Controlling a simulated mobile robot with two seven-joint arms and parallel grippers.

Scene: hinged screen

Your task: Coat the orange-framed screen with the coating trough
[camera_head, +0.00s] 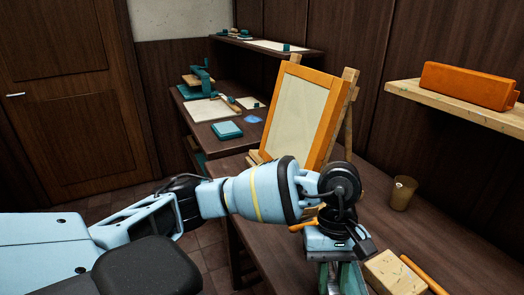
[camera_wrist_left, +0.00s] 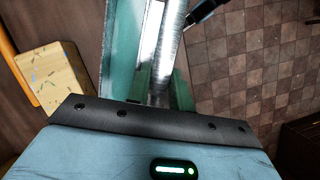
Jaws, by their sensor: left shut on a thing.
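The orange-framed screen (camera_head: 299,112) leans upright on a wooden easel on the dark bench, its pale mesh facing left and toward me. My left arm reaches in from the left, in front of the bench. My left gripper (camera_head: 338,272) is low at the bottom of the head view, in front of and below the screen and apart from it. In the left wrist view, its green fingers (camera_wrist_left: 162,88) are shut on the coating trough (camera_wrist_left: 163,45), a long silver metal piece with a teal side. Much of the trough is hidden or cut off in the head view.
A speckled wooden block (camera_head: 395,272) and an orange stick (camera_head: 425,272) lie on the bench to the right. A brown cup (camera_head: 403,193) stands behind them. A shelf (camera_head: 455,105) bears an orange box (camera_head: 468,86). A teal pad (camera_head: 226,130) lies on the far bench.

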